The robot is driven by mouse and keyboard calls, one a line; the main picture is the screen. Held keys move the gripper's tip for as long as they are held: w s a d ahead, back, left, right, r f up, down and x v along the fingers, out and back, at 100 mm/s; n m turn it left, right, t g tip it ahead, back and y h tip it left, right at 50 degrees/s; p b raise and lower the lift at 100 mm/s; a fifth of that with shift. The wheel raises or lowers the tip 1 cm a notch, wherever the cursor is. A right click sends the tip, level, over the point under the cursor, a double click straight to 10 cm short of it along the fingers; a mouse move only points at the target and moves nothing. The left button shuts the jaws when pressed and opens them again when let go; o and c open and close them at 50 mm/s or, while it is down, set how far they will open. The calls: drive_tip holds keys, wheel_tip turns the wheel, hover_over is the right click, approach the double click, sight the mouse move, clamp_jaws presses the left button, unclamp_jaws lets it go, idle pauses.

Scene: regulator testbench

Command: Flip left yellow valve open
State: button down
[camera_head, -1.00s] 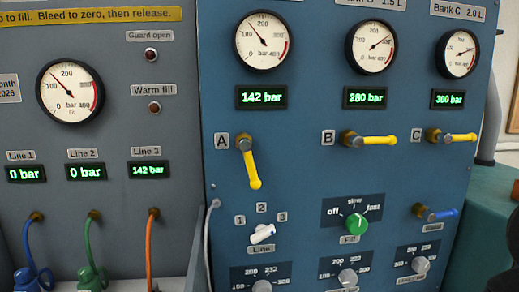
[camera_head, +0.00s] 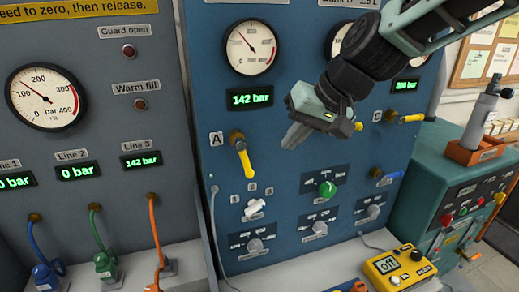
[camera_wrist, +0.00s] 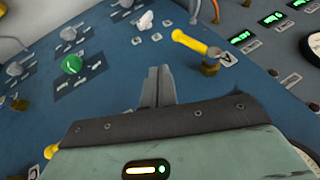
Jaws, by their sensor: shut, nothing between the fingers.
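The left yellow valve, marked A, has a yellow lever (camera_head: 246,162) on a brass stem on the blue panel. The lever hangs downward, leaning slightly right. It also shows in the wrist view (camera_wrist: 190,42), above and right of my fingertips. My gripper (camera_head: 291,143) is shut and empty, to the right of the lever in the head view and apart from it. It also shows in the wrist view (camera_wrist: 158,85). My arm hides most of valve B; only a bit of yellow (camera_head: 359,126) shows. Valve C's yellow lever (camera_head: 410,118) points sideways.
The gauge (camera_head: 250,47) above valve A has a 142 bar display (camera_head: 250,99). A white line selector (camera_head: 254,208) and green fill knob (camera_head: 327,189) sit below. An orange hose (camera_head: 155,240) hangs at left. A yellow handheld box (camera_head: 398,268) lies at the lower right.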

sight(245, 161)
drive_tip(key=a+f+p, duration=0.1)
drive_tip(key=a, duration=0.1)
drive_tip(key=a+f+p, duration=0.1)
drive_tip(key=a+f, duration=0.1)
drive_tip(key=w+a+f+p, duration=0.1)
drive_tip(key=a, duration=0.1)
drive_tip(key=shift+f, duration=0.4)
drive_tip(key=shift+a+f+b, duration=0.4)
drive_tip(key=shift+f+b, duration=0.1)
drive_tip(key=shift+b, duration=0.3)
drive_tip(key=shift+r, duration=0.1)
